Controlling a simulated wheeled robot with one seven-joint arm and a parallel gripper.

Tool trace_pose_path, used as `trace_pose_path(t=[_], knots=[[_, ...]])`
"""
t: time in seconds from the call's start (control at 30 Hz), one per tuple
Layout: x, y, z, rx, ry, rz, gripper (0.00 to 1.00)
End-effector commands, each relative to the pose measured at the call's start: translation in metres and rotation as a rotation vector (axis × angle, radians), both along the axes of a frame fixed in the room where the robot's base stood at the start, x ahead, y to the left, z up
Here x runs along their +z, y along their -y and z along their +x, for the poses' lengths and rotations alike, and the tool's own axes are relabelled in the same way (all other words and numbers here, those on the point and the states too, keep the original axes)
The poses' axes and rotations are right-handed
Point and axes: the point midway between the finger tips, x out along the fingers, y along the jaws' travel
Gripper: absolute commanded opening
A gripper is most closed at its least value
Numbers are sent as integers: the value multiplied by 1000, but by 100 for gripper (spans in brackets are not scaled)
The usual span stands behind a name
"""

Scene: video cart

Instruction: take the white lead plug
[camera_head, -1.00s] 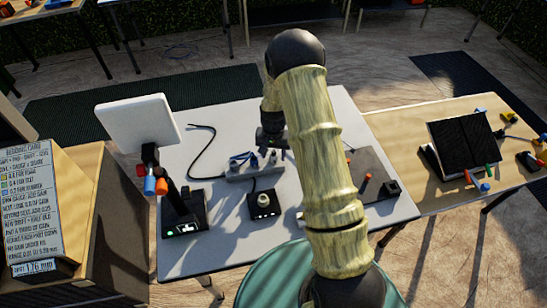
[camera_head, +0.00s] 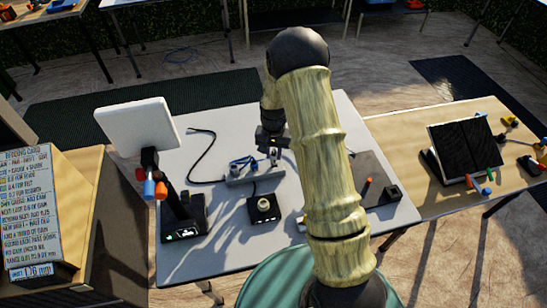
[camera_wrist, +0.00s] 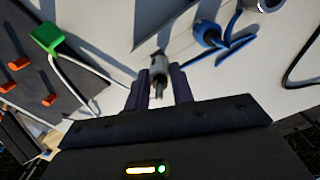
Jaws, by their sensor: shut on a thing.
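The white lead plug (camera_wrist: 159,66) is a small pale cylinder with a dark tip, held between the two fingers in the wrist view. My gripper (camera_wrist: 159,88) is shut on it. In the head view, my gripper (camera_head: 272,149) is over the right end of a grey rack (camera_head: 238,180) on the pale table. The plug is too small there to tell if it is clear of the rack. A blue plug (camera_wrist: 207,35) with a blue lead is to the right of the held plug in the wrist view.
A black box with a pale knob (camera_head: 263,204) stands in front of the rack. A monitor on a stand (camera_head: 140,124) is at left. A dark board with orange pegs (camera_head: 372,172) is at right. A green block (camera_wrist: 47,38) with a white lead shows in the wrist view.

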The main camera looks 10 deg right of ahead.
Motion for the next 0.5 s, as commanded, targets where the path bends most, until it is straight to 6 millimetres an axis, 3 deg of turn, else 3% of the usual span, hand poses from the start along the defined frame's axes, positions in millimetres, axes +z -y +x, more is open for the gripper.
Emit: trace_pose_path(t=[0.3,0.5], knots=[[59,2,1,-3,4,0,1],[75,0,0,0,1,1,1]])
